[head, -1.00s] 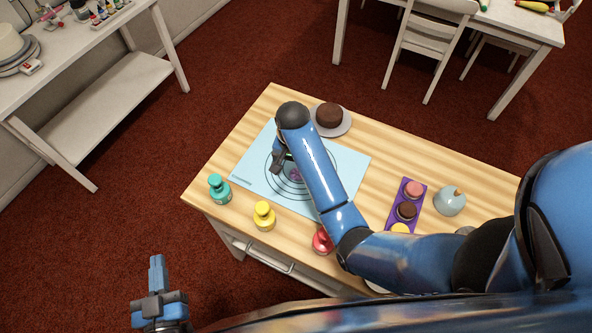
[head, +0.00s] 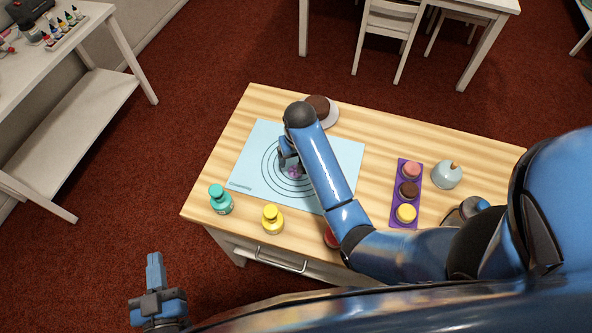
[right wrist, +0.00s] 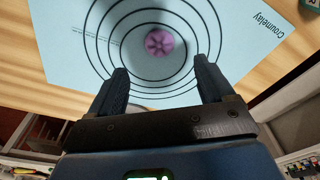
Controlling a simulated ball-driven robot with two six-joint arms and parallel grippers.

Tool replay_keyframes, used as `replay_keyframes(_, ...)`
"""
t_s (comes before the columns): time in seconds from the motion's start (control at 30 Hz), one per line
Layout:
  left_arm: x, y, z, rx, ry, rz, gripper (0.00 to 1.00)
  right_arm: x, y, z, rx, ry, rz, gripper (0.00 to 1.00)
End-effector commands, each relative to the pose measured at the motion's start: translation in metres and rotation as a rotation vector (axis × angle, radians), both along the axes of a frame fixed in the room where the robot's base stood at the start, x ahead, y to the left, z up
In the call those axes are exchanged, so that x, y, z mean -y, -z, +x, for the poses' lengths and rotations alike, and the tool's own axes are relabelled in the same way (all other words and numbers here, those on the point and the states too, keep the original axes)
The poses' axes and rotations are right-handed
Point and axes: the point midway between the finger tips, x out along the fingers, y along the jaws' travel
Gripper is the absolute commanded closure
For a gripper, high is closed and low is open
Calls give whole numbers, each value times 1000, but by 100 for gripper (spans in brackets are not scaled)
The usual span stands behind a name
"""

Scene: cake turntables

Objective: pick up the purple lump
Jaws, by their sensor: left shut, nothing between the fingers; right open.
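The purple lump (head: 294,172) lies near the middle of the circles on the pale blue mat (head: 256,150), partly hidden by my right gripper in the head view. In the right wrist view the purple lump (right wrist: 159,43) is seen whole, a ridged round piece beyond the fingertips and between their lines. My right gripper (head: 288,160) is open and empty above the mat; its two dark fingers also show in the right wrist view (right wrist: 162,75). My left gripper (head: 154,262) is shut and empty, off the table's front left side, over the floor.
Teal (head: 220,199) and yellow (head: 272,219) bottles stand along the front edge, with a red one (head: 331,238) partly behind my right arm. A brown cake on a plate (head: 333,113) sits behind the mat. A purple tray (head: 398,217) of small cakes and a pale bowl (head: 447,175) are right.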

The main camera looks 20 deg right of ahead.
Motion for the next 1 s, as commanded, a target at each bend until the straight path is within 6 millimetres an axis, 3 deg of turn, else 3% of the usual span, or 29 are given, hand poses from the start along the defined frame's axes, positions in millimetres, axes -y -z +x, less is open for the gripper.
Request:
replay_keyframes(0.13,0,-1,0,0,0,0,100,0,18,2,-3,1,0,19)
replay_keyframes(0.47,0,-6,0,0,0,0,100,1,37,4,-3,2,0,19)
replay_keyframes(0.8,0,-12,0,0,0,0,100,3,74,9,-2,2,0,19)
replay_keyframes(1.0,0,-12,0,0,0,0,100,2,79,10,0,2,0,19)
